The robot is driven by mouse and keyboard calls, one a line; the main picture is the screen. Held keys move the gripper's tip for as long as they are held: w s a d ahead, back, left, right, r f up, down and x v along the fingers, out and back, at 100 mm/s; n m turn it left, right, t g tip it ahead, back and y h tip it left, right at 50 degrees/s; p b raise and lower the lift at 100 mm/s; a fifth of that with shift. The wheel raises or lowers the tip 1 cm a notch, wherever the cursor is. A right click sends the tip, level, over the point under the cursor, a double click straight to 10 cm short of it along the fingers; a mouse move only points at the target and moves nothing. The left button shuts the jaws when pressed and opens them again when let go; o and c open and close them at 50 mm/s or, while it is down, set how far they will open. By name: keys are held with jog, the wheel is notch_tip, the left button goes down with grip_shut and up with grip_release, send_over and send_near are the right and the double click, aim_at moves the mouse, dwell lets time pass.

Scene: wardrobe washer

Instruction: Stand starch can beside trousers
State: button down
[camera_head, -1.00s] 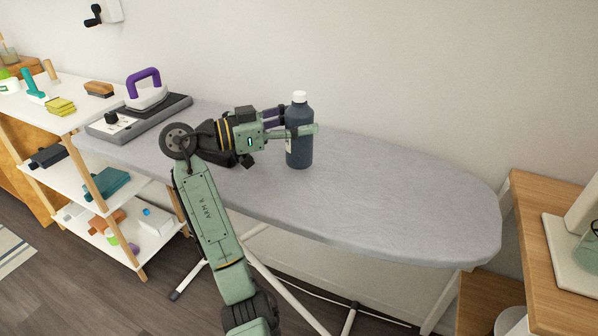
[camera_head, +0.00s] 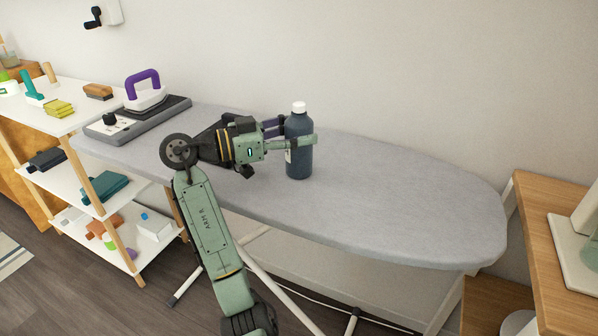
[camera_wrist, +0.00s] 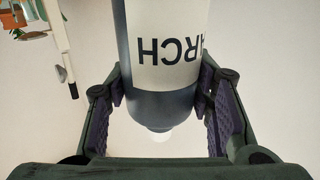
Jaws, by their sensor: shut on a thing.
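The starch can is a dark blue-grey bottle (camera_head: 299,160) with a white cap, upright at the middle of the grey ironing board (camera_head: 400,205). I cannot tell whether its base touches the board. My gripper (camera_head: 297,138) is shut on its upper part from the left. In the wrist view the can (camera_wrist: 165,50) fills the middle, its white label showing "RCH" upside down, with my gripper's purple pads (camera_wrist: 163,115) on both sides. No trousers can be made out in these views.
An iron with a purple handle (camera_head: 144,88) stands on a grey base at the board's left end. A white shelf unit (camera_head: 75,121) with small items is at left, a wooden table (camera_head: 550,260) at right. The board's right half is clear.

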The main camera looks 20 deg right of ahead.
jog(key=shift+f, duration=0.15)
jog(key=c, duration=0.7)
grip_release()
jog(key=shift+o, duration=0.4)
jog(key=shift+o, duration=1.3)
jog(key=shift+a, duration=0.1)
jog(key=w+a, duration=0.1)
jog(key=a, duration=1)
jog(key=shift+a, duration=0.4)
